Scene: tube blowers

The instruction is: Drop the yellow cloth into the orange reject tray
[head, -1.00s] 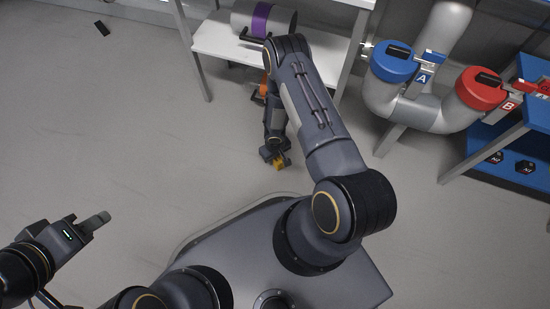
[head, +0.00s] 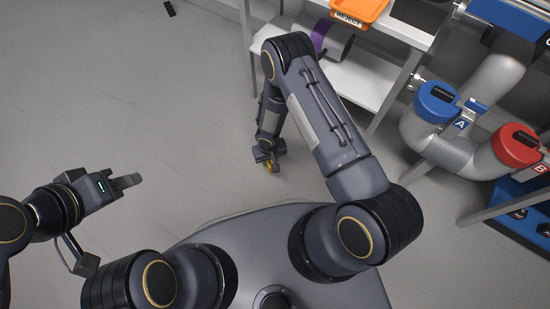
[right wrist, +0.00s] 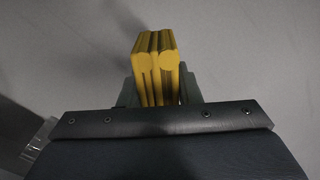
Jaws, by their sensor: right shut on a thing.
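My right gripper (head: 269,161) points down over the floor, left of the shelf unit. It is shut on the yellow cloth (right wrist: 157,64), which shows folded between the fingers in the right wrist view. The orange reject tray (head: 357,12), marked REJECT, stands on the upper shelf at the top of the head view, partly cut off. My left gripper (head: 128,182) is at the left, away from both; whether its fingers are apart is unclear.
The white shelf unit (head: 372,92) holds a cylinder with a purple band (head: 321,36) on its lower shelf. Right of it stand grey pipes with a blue cap A (head: 437,102) and a red cap B (head: 517,146).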

